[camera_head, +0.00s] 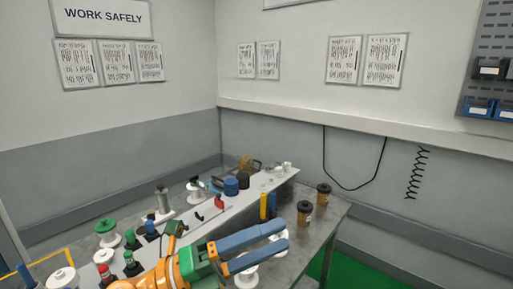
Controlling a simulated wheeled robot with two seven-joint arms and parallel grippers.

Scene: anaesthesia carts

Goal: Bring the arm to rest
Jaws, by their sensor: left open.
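My left gripper (286,235) reaches in from the bottom, with an orange body and two blue fingers pointing right. The fingers are parted and nothing shows between them. They are over the right part of the grey table (312,238), and a white spool-like piece (247,279) shows partly hidden below them. My right gripper is not in view.
A raised pale shelf (245,200) crosses the table. Several spools and bottles, including a green-topped one (106,226), crowd the left.

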